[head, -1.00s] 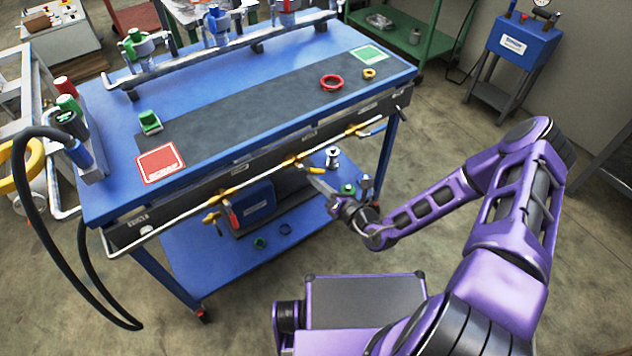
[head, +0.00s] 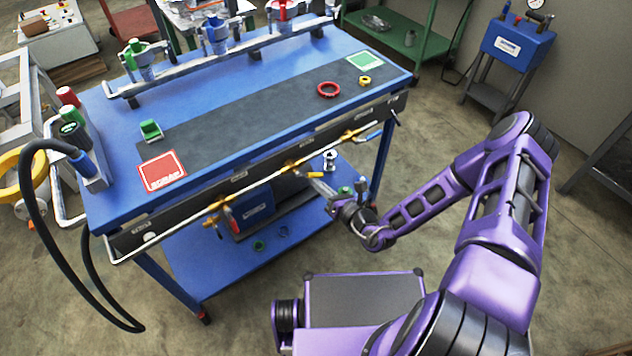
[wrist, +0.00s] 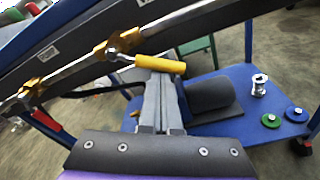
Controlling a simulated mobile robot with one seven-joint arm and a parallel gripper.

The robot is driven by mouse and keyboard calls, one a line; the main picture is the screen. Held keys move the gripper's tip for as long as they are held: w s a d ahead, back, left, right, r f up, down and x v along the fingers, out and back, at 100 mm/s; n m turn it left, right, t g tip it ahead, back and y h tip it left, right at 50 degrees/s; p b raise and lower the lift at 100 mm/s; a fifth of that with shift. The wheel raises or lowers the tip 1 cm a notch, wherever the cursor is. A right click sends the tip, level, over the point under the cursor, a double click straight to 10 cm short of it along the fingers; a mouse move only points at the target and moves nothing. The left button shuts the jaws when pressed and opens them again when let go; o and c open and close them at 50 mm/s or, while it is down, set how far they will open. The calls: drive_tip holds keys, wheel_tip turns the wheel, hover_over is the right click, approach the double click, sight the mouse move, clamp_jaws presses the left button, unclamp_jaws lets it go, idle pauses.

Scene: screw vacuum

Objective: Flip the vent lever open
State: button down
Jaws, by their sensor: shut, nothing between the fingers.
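A lever with a yellow handle (wrist: 158,64) sticks out from a brass valve (wrist: 122,44) on the pipe along the bench front. The handle also shows small in the head view (head: 314,174). I cannot read a label naming it as the vent lever. My gripper (wrist: 160,84) is shut and empty, its fingertips just below the yellow handle in the wrist view. Whether they touch it I cannot tell. In the head view my gripper (head: 322,187) is at the bench's front edge, by the valve. Other levers are red (head: 233,223) and blue (head: 373,134).
The blue bench (head: 110,205) has a dark mat on top, with a red ring (head: 328,90) and a green part (head: 151,130). Open floor lies right of the bench.

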sight(322, 174)
drive_tip(key=n+p, duration=0.1)
drive_tip(key=r+n+p, duration=0.1)
drive_tip(key=p, duration=0.1)
drive_tip(key=d+r+n+p, duration=0.1)
drive_tip(key=n, duration=0.1)
drive_tip(key=shift+w+r+h+p, duration=0.15)
drive_tip(key=shift+w+h+p, duration=0.15)
drive_tip(key=shift+w+h, duration=0.1)
drive_tip(key=shift+d+r, duration=0.15)
drive_tip(key=shift+r+p, duration=0.1)
drive_tip(key=shift+p, duration=0.25)
